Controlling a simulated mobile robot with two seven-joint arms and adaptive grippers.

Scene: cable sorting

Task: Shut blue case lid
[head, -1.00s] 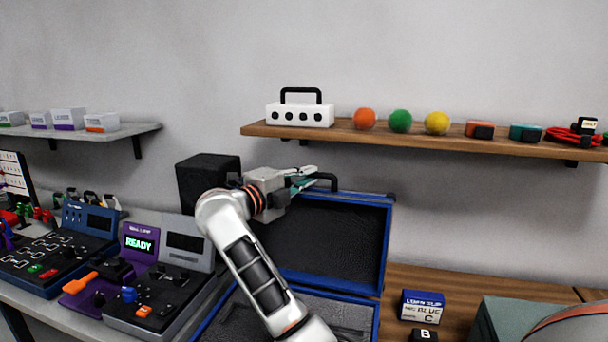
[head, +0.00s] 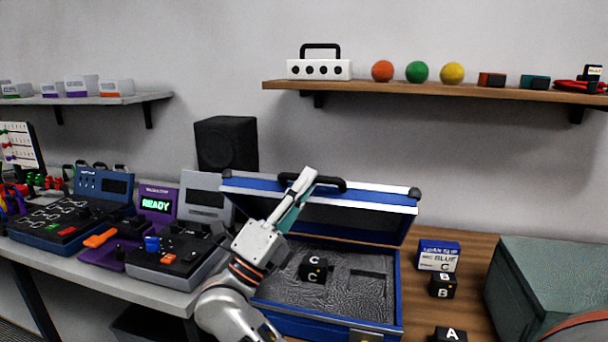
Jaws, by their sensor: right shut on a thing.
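The blue case (head: 290,318) stands on the wooden table with its lid (head: 330,214) partly lowered, tilted forward over the back of the base. A black handle (head: 330,184) sits on the lid's raised edge. My right gripper (head: 297,186) is shut on this handle, left of its middle. Inside the base, grey foam (head: 335,295) shows with a rectangular slot and a black cube marked C (head: 313,269). My right arm hides the left part of the base. My left gripper is not in view.
Right of the case are a blue-and-white box (head: 438,256), a cube marked B (head: 442,286), a cube marked A (head: 449,335) and a green-grey box (head: 550,275). A black speaker (head: 226,144) stands behind left. A wooden shelf (head: 430,89) hangs above.

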